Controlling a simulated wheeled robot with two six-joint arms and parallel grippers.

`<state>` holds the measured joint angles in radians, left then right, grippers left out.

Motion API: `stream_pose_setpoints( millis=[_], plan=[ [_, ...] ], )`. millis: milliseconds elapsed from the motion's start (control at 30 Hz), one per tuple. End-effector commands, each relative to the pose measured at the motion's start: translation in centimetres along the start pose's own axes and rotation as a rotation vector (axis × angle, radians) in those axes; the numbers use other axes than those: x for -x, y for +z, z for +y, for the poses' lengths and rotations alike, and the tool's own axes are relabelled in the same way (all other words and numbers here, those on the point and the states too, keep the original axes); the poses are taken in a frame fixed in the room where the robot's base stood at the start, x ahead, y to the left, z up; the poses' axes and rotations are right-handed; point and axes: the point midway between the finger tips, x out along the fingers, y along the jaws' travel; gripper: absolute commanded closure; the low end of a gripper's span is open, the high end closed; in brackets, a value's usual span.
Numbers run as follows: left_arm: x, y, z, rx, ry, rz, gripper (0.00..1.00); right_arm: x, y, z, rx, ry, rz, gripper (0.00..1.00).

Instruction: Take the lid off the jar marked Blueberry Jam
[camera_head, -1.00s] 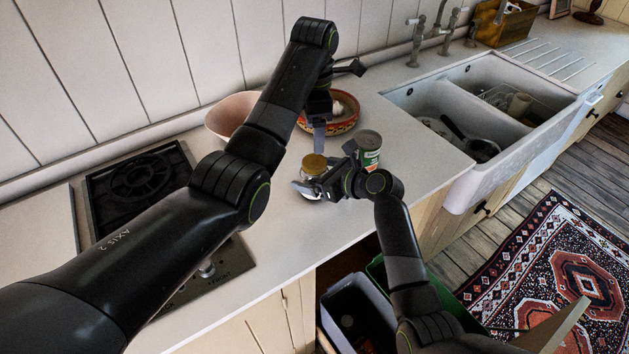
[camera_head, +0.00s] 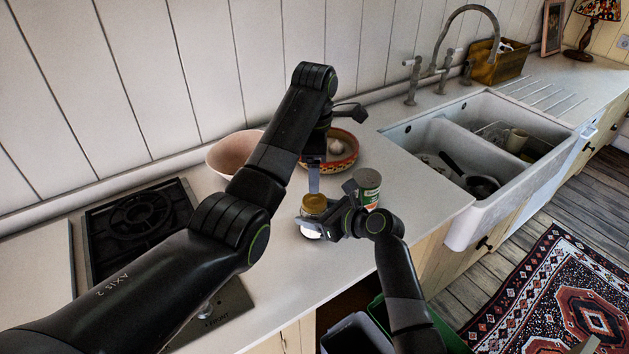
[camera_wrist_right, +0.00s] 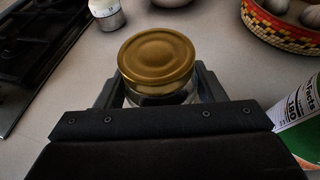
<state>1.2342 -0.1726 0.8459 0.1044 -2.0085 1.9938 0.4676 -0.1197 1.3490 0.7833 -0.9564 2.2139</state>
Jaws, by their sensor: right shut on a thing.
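A glass jar (camera_head: 311,230) with a gold lid (camera_head: 315,204) stands on the counter; its lid also shows from above in the right wrist view (camera_wrist_right: 156,55). The lid sits on the jar. No jar label is readable. My right gripper (camera_head: 318,226) is shut on the jar's body below the lid, one finger on each side in the wrist view. My left gripper (camera_head: 314,180) points down just above and behind the lid. Its fingers overlap in the head view, so its opening is hidden; it does not show in the wrist view.
A green-and-white can (camera_head: 367,189) stands close right of the jar. A patterned bowl (camera_head: 343,164) with pale items and a pink bowl (camera_head: 226,156) are behind. A stove (camera_head: 135,215) is left, a sink (camera_head: 470,215) right. Counter in front is clear.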

Motion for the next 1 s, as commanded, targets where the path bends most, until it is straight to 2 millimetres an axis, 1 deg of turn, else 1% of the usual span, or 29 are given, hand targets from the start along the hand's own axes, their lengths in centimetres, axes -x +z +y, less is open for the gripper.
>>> stream_pose_setpoints(
  millis=[100,1000],
  plan=[
    [0.00,0.00,0.00,-0.186,0.000,0.000,0.28,0.01,-0.05,-0.01,0.000,0.000,0.001,1.00],
    [0.01,0.01,0.01,-1.669,0.000,0.000,0.28,0.01,-0.07,-0.01,0.000,0.000,0.001,1.00]
  ],
)
